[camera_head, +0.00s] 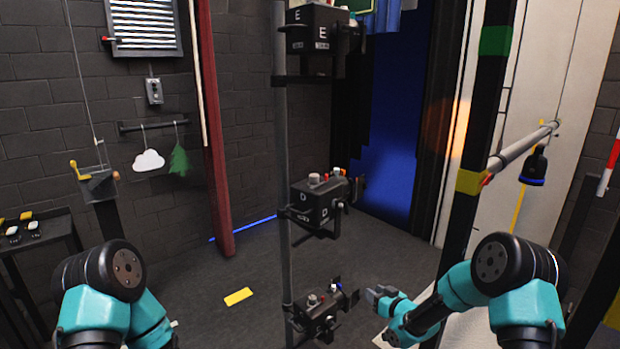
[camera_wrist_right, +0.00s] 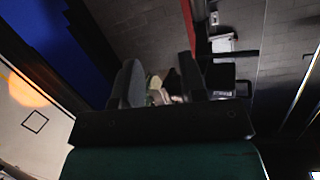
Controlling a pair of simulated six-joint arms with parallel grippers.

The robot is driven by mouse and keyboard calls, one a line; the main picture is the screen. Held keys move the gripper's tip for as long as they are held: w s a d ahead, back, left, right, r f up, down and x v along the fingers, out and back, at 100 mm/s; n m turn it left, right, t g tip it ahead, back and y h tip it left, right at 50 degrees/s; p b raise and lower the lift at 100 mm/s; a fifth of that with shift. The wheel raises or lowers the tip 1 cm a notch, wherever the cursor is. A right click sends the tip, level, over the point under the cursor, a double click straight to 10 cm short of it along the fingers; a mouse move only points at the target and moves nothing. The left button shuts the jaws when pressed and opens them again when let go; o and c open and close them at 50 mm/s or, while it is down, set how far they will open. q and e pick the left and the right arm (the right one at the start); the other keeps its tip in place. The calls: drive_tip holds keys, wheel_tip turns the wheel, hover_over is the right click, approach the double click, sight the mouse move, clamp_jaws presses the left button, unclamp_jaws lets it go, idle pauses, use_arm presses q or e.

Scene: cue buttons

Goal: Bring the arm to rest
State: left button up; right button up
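My right arm reaches in from the right in the head view, and its gripper (camera_head: 374,295) is just right of the lowest black box (camera_head: 318,312) on the pole. In the right wrist view the two fingers of the gripper (camera_wrist_right: 161,86) stand apart. Pale and dark shapes show between or beyond them; I cannot tell what they are, and no grip on anything shows. My left arm (camera_head: 105,285) is bent at the lower left, and its gripper is out of view.
A pole (camera_head: 284,180) carries black boxes with knobs, including a middle one (camera_head: 318,205) marked D and a top one (camera_head: 312,40) marked E. A dark post (camera_head: 478,130) stands near my right arm. Open floor (camera_head: 225,270) with a yellow mark (camera_head: 238,297) lies left of the pole.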

drive_tip(key=s+d+f+m+g+h, duration=0.15)
drive_tip(key=s+f+g, duration=0.25)
drive_tip(key=s+f, duration=0.7)
drive_tip(key=s+f+m+g+h, duration=0.35)
drive_tip(key=s+f, duration=0.25)
drive_tip(key=s, duration=0.8)
drive_tip(key=s+f+m+g, duration=0.1)
drive_tip(key=s+g, duration=0.4)
drive_tip(key=s, duration=0.9)
drive_tip(key=shift+f+y, duration=0.3)
drive_tip(key=shift+f, duration=0.05)
